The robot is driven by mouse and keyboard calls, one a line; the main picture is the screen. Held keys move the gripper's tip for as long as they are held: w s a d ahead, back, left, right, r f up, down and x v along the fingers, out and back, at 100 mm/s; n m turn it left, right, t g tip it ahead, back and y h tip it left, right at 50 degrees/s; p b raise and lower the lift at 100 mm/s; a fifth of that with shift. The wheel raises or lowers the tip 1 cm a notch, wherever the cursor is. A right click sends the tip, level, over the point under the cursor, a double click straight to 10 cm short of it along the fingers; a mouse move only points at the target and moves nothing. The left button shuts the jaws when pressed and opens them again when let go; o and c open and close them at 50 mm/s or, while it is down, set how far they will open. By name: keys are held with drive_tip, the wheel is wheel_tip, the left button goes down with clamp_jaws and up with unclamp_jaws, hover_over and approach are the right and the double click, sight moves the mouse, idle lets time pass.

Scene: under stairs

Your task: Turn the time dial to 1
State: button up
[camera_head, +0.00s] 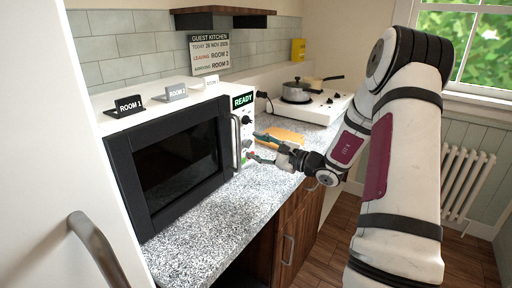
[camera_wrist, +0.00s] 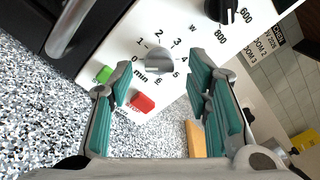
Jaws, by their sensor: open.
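A microwave (camera_head: 170,160) with a black door and white control panel stands on the counter. In the wrist view its grey time dial (camera_wrist: 160,61) is ringed by numbers from 0 to 6 and the word "min". Its exact setting is hard to read. A green button (camera_wrist: 104,74) and a red button (camera_wrist: 142,103) sit near it. A black power dial (camera_wrist: 218,10) marked W is farther along the panel. My gripper (camera_head: 253,146) is open in front of the panel. Its teal-padded fingers (camera_wrist: 160,82) lie on either side of the time dial in the wrist view, holding nothing.
The microwave's door handle (camera_head: 236,142) stands out beside the panel. The display (camera_head: 243,100) reads "READY". Room signs (camera_head: 129,105) stand on top of the microwave. A wooden board (camera_head: 282,136) lies behind my gripper, and a pot (camera_head: 297,91) sits on the hob. The speckled counter (camera_head: 215,230) is bare in front.

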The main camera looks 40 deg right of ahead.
drive_tip(key=shift+w+a, duration=0.15)
drive_tip(key=shift+w, duration=0.25)
clamp_jaws()
drive_tip(key=shift+m, duration=0.3)
drive_tip(key=m+p, duration=0.2)
drive_tip(key=m, duration=0.2)
drive_tip(key=shift+m+p, duration=0.95)
drive_tip(key=shift+m, duration=1.15)
